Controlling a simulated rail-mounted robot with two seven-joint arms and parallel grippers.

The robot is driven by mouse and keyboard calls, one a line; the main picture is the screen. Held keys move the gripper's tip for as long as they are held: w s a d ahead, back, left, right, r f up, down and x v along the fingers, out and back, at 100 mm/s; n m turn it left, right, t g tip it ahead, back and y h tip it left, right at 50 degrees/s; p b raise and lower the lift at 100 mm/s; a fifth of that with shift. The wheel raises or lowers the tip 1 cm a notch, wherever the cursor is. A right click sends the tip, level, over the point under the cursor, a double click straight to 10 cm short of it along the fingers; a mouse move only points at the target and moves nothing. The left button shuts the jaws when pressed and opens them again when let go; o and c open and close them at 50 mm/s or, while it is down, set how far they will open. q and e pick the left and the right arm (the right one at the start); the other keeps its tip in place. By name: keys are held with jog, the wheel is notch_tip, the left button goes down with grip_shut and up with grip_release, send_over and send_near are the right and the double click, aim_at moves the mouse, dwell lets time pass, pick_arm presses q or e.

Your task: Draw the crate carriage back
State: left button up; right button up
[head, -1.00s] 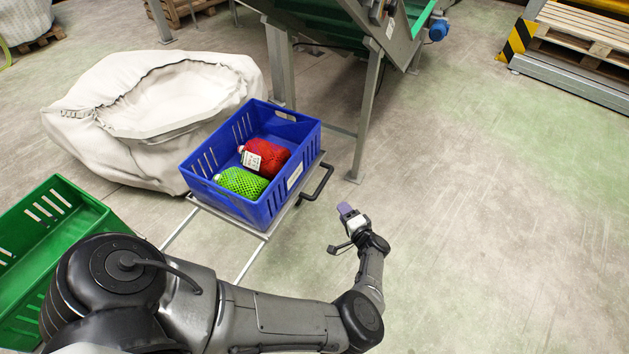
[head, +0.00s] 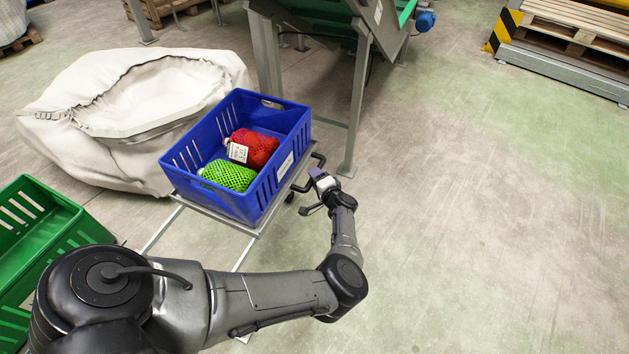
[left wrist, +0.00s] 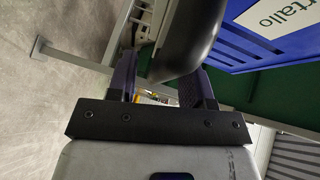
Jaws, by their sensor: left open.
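The crate carriage (head: 252,229) is a flat grey plate on two pale rails, with a blue crate (head: 208,200) on it. Its black handle (head: 307,175) sticks out on the crate's right side. In the left wrist view the handle (left wrist: 188,42) shows large and close, its lower end between the two fingers. My left gripper (head: 314,181) is open at the handle; I cannot tell whether a finger touches it. The left wrist view shows both fingers apart (left wrist: 160,88). My right gripper is not in view.
A red net bag (head: 255,148) and a green net bag (head: 230,175) lie in the blue crate. A white bulk sack (head: 95,165) stands behind it and a green crate (head: 40,225) at the left. A grey machine leg (head: 355,110) stands near the handle. The floor at the right is clear.

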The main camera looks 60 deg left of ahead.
pick_arm(q)
jog(key=shift+s+a, duration=0.1)
jog(key=shift+a, duration=0.55)
jog(key=shift+d, duration=0.1)
jog(key=shift+c, duration=0.7)
grip_shut()
